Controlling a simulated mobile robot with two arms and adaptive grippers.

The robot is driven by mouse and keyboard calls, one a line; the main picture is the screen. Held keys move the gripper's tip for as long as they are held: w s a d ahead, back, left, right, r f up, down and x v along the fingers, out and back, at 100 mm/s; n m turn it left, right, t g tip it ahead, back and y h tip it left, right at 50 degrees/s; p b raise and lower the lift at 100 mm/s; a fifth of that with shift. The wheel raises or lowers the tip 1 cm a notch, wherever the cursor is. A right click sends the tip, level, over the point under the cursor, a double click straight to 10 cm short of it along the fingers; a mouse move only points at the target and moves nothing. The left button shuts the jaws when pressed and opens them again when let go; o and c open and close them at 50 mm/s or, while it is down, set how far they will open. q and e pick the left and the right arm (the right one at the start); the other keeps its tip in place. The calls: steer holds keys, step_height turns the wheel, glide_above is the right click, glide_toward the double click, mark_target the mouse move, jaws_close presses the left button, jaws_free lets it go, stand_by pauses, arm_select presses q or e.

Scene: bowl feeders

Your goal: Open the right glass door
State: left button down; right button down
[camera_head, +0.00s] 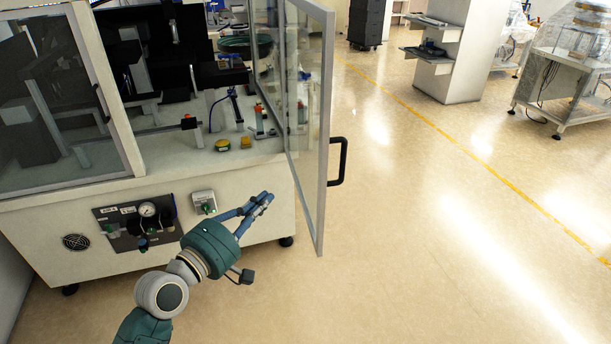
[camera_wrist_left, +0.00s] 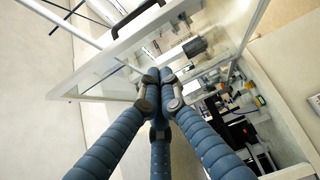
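The right glass door (camera_head: 306,130) of the machine cabinet stands swung outward, with its white frame edge toward the open floor. Its black handle (camera_head: 341,162) is on the door's right side, facing away from the cabinet. In the left wrist view, the door (camera_wrist_left: 100,72) and handle (camera_wrist_left: 137,17) show beyond the fingers. My left gripper (camera_head: 266,198) is in front of the cabinet, left of the open door and apart from the handle. Its blue fingers (camera_wrist_left: 160,88) come together at the tips, with nothing seen between them. My right gripper is in neither view.
The left glass door (camera_head: 62,100) is closed. Inside are yellow buttons (camera_head: 222,145) and feeder parts. Open floor (camera_head: 420,220) lies right of the door, with a yellow line across it.

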arm_select(q)
steer(key=p, duration=0.2)
glide_toward(318, 164)
steer(key=w+a, duration=0.1)
steer(key=w, duration=0.2)
steer(key=d, duration=0.1)
steer(key=w+d+p, duration=0.1)
steer(key=d, duration=0.1)
steer(key=shift+d+r, duration=0.1)
steer(key=shift+d, duration=0.25)
steer(key=shift+w, duration=0.1)
